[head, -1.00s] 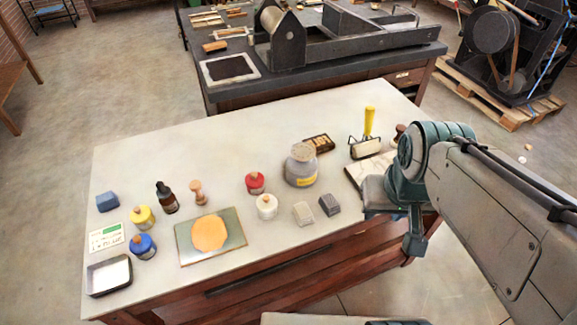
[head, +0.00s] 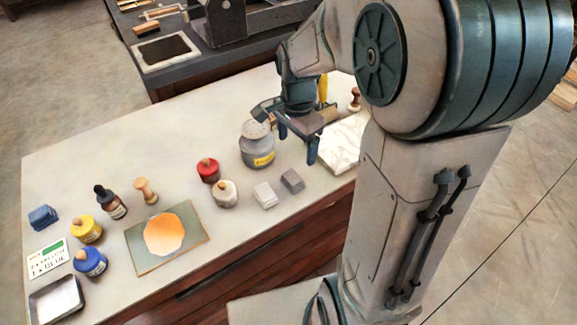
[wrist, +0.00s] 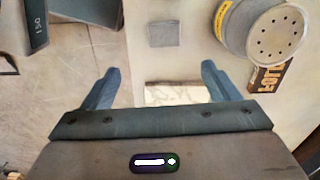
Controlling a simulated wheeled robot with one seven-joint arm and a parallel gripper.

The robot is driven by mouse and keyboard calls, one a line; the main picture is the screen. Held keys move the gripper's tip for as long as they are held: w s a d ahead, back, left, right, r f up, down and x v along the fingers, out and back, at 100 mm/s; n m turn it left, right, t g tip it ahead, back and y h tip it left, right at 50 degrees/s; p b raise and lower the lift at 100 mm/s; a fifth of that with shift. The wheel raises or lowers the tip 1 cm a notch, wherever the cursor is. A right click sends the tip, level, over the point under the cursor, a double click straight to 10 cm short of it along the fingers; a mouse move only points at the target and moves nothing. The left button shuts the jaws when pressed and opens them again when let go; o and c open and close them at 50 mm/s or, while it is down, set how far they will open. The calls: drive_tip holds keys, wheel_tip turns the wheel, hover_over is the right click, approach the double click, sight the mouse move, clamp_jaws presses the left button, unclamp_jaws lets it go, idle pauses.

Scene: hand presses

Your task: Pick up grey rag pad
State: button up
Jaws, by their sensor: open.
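The grey rag pad (head: 292,181) is a small dark grey block lying flat near the table's front edge, just right of a paler block (head: 265,195). In the wrist view a grey square pad (wrist: 164,33) lies beyond my fingertips, near the upper middle. My gripper (head: 290,132) is open and empty, pointing down above the table, behind the grey pad and beside the grey jar. In the wrist view my gripper (wrist: 159,72) shows its two fingers wide apart, with nothing between them but the scene below.
A grey jar (head: 257,148) with a perforated lid stands close to my gripper. A white slab (head: 345,145) lies to the right. Red (head: 208,170) and white (head: 224,194) pots stand left of the pads. Farther left are an orange-marked plate (head: 166,236), bottles and a tray.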

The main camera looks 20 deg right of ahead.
sight(293, 176)
drive_tip(key=f, duration=0.9)
drive_tip(key=shift+w, duration=0.2)
drive_tip(key=shift+w+a+f, duration=0.1)
drive_tip(key=shift+a+f, duration=0.05)
drive_tip(key=shift+f, duration=1.15)
drive_tip(key=shift+w+a+f, duration=0.1)
drive_tip(key=shift+f, duration=1.2)
drive_tip(key=c, duration=1.1)
